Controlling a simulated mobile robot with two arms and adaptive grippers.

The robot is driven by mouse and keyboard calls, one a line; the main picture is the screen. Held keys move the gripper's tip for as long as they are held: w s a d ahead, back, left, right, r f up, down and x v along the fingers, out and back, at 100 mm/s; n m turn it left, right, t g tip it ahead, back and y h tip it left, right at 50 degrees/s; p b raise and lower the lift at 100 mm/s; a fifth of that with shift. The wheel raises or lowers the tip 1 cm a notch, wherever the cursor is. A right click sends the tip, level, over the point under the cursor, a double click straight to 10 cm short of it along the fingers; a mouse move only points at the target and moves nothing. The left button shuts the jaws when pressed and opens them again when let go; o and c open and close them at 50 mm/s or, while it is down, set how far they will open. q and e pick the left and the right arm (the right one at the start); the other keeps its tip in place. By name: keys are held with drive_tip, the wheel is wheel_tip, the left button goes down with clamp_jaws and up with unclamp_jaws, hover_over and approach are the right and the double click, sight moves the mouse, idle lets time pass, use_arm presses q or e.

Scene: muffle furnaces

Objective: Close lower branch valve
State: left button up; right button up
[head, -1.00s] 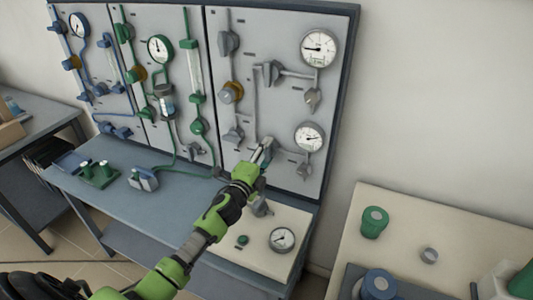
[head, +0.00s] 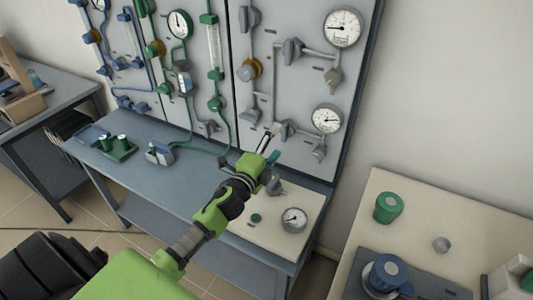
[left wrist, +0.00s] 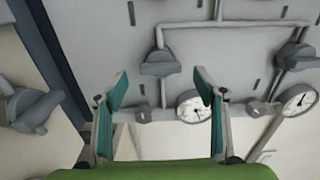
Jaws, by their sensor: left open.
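The lower branch valve (head: 287,130) is a grey knob on the lower part of the grey right-hand panel, beside the lower gauge (head: 326,119). My left gripper (head: 270,147) is open and empty, just below and left of the knob. In the left wrist view the panel appears turned on its side. There the same valve (left wrist: 160,62) shows beyond the two spread teal-padded fingers (left wrist: 160,90), between them and apart from them. The upper branch valve (head: 292,50) sits higher on the panel and also shows at the right of the wrist view (left wrist: 295,55). My right gripper is out of view.
Under the panel is a blue-grey bench (head: 175,145) with a cream slab (head: 262,228) bearing a gauge (head: 294,219) and a grey valve (head: 273,186). A cream table (head: 455,215) with a green jar (head: 388,208) stands at the right. Other panels with blue and green valves lie left.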

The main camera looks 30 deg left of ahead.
use_arm(q)
drive_tip(key=s, duration=0.6)
drive_tip(key=shift+s+d, duration=0.15)
drive_tip(key=shift+d, duration=0.05)
idle(0.4)
